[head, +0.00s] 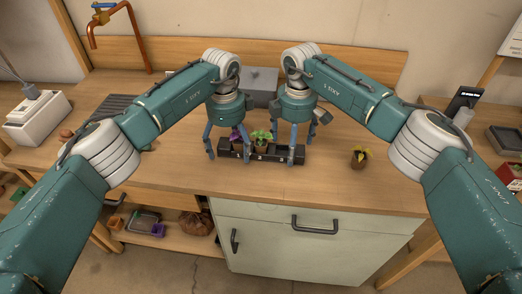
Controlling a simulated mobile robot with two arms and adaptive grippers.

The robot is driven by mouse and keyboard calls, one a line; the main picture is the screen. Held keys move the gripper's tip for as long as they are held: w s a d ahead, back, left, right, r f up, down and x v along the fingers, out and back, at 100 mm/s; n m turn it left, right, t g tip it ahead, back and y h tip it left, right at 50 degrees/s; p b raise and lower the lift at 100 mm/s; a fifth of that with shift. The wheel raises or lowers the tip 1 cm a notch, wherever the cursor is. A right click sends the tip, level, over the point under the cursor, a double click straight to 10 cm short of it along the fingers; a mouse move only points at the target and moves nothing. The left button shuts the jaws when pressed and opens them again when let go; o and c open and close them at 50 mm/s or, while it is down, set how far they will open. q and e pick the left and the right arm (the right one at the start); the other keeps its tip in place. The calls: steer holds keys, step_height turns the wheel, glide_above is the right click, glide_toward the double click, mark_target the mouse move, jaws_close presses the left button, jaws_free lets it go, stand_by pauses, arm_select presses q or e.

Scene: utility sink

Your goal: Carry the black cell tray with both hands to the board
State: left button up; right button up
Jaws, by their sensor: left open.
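The black cell tray (270,157) lies on the wooden counter at the middle, with small potted seedlings in it, one purple and one green. My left gripper (227,153) is open, with its fingers around the left end of the tray. My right gripper (297,158) is at the right end, its fingers spread and one in front of the tray. I cannot tell whether the fingers touch the tray. A dark ribbed board (113,105) lies at the left of the counter, partly hidden by my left arm.
A potted yellow-leaved seedling (359,157) stands on the counter to the right. A grey box (262,80) is behind the tray. A copper tap (125,15) rises at the back left. The counter's front edge and cabinet (265,240) are nearer. Bare counter lies between tray and yellow seedling.

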arm_select(q)
steer(key=shift+c, duration=0.3)
arm_select(e)
steer(key=shift+c, duration=0.3)
arm_select(q)
steer(key=c, duration=1.2)
arm_select(e)
steer(key=c, duration=1.2)
arm_select(q)
steer(key=shift+r, duration=0.1)
steer(key=shift+c, duration=0.4)
arm_select(e)
steer(key=shift+r, duration=0.15)
steer(key=shift+c, duration=0.2)
